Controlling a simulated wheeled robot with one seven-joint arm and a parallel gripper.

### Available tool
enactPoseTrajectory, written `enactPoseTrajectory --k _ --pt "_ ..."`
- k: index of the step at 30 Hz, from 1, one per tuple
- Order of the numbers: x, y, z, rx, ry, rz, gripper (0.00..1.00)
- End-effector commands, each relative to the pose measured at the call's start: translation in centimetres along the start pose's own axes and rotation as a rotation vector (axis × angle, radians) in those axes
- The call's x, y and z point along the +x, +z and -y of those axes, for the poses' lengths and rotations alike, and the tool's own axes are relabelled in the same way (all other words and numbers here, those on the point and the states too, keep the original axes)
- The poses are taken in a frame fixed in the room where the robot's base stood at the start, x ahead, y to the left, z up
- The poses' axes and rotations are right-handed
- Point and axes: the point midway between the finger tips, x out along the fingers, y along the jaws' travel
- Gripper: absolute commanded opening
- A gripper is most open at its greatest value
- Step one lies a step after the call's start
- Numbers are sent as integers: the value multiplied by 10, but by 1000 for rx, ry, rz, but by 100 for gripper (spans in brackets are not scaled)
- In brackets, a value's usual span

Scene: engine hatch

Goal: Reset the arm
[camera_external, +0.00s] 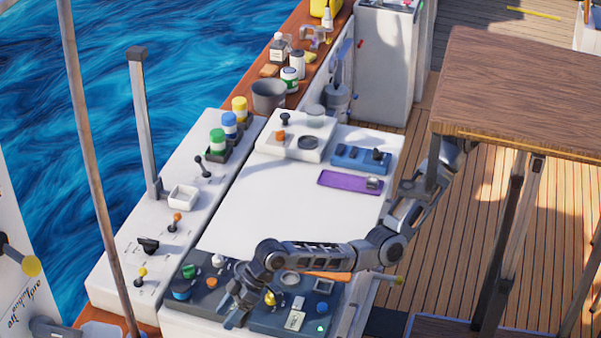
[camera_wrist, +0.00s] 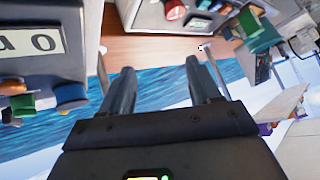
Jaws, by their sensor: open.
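My arm (camera_external: 320,257) reaches left from under the wooden-topped table, across the front of the white console. My gripper (camera_external: 231,316) hangs low at the arm's end, over the front left part of the dark control panel (camera_external: 205,291). In the wrist view my gripper (camera_wrist: 158,75) shows two dark fingers spread apart with nothing between them. Whether a fingertip touches the panel I cannot tell.
A yellow knob (camera_external: 270,297) and a green button sit close to my arm on the panel. The white console top (camera_external: 275,205) is mostly bare. A purple tray (camera_external: 345,181) lies behind. A wooden-topped table (camera_external: 520,95) stands over the arm's right side. A grey post (camera_external: 142,120) rises at left.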

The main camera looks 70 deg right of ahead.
Motion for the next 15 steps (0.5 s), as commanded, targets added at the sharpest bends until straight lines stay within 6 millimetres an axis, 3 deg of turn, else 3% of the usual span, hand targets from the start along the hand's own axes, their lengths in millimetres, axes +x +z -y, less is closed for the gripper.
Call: enactPoseTrajectory --k 1,6,12,15 --pt "3 16 36 -126 -16 -49 62" --pt "-8 45 121 -481 -32 -214 62" --pt "-28 88 189 -788 -37 -372 62" --pt "-36 115 206 -894 -42 -428 62"
